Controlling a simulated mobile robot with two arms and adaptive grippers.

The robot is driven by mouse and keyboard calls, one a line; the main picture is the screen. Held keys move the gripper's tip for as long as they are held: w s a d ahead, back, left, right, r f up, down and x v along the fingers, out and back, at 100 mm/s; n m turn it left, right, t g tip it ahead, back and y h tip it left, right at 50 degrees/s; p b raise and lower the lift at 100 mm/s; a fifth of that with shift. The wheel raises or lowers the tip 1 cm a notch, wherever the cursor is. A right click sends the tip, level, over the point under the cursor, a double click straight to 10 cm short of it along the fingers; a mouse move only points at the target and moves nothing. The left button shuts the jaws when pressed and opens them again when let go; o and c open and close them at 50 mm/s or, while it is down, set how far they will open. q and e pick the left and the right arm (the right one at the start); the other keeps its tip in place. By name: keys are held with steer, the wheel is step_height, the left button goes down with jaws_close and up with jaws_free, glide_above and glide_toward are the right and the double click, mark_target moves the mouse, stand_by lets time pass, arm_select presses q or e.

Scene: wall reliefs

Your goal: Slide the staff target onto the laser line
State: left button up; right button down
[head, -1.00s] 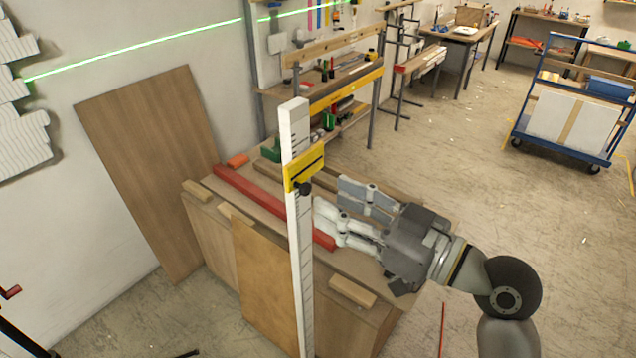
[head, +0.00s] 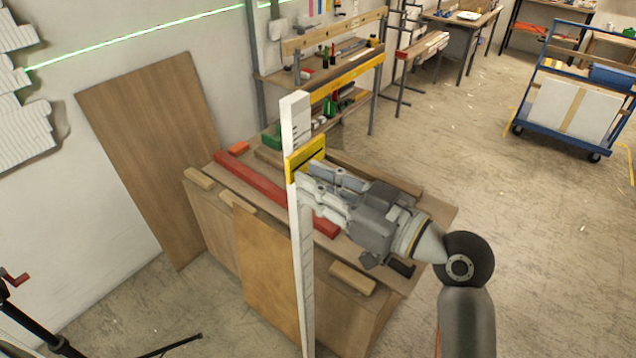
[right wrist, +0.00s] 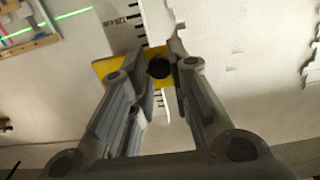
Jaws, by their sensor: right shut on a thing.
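The white graduated staff (head: 303,250) stands upright in the middle of the head view, in front of the workbench. The yellow target (head: 304,157) sits on the staff near its top; it also shows in the right wrist view (right wrist: 106,68), with a black knob (right wrist: 159,67). My right gripper (head: 306,175) is at the target, its fingers shut on the knob. In the wrist view the fingertips (right wrist: 160,62) lie on both sides of the knob. The green laser line (head: 140,42) crosses the wall, higher in the picture than the target. My left gripper is not in view.
A workbench (head: 345,245) behind the staff carries a red bar (head: 255,182) and wood offcuts. A wooden panel (head: 150,150) leans on the wall at left. A black tripod leg (head: 30,318) stands at lower left. The floor at right is open up to a blue trolley (head: 575,135).

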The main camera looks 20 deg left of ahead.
steer(key=shift+f, duration=0.1)
step_height(320, 180, down, 5)
steer(key=b, duration=0.5)
steer(key=shift+f+b, duration=0.2)
steer(key=shift+b, duration=0.1)
steer(key=c, duration=1.4)
jaws_free()
steer(key=shift+o, duration=0.2)
